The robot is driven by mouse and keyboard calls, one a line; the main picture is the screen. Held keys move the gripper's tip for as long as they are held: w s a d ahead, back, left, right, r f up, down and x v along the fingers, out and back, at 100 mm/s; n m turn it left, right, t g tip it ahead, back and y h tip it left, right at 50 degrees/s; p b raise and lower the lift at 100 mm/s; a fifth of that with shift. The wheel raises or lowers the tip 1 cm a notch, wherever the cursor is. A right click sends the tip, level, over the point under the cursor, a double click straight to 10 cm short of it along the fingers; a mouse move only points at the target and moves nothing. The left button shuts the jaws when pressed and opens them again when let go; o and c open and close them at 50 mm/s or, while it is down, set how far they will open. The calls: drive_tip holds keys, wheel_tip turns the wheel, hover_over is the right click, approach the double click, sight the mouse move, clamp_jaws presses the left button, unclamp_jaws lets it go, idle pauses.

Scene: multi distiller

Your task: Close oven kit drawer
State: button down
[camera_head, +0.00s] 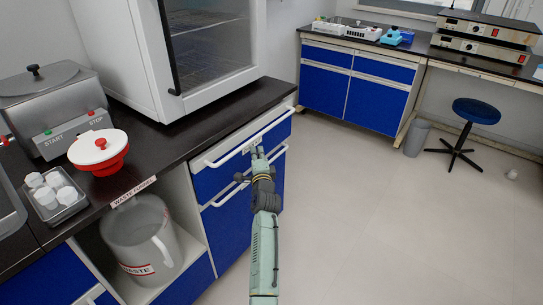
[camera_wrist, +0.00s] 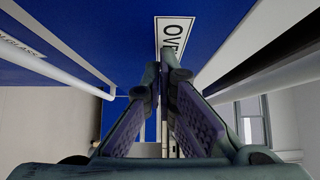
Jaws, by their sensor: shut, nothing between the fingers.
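The upper blue drawer (camera_head: 221,177), with a long white bar handle (camera_head: 225,157), is under the black counter in the head view. I cannot tell how far it stands out. In the wrist view a white label starting "OVE" (camera_wrist: 172,32) is on a blue front (camera_wrist: 110,30). My gripper (camera_head: 259,152) is shut and empty at this front, near the handle's right part. Its fingertips (camera_wrist: 162,68) are close together just below the label and partly cover it. I cannot tell if they touch the front.
A lower blue front (camera_head: 228,225) has its own handle. A white oven (camera_head: 185,60) stands on the counter above. A waste jug (camera_head: 140,240) sits in the open bay to the left. The floor (camera_head: 350,220) to the right is clear.

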drive_tip(key=shift+w+a, duration=0.8)
drive_tip(key=shift+a, duration=0.35)
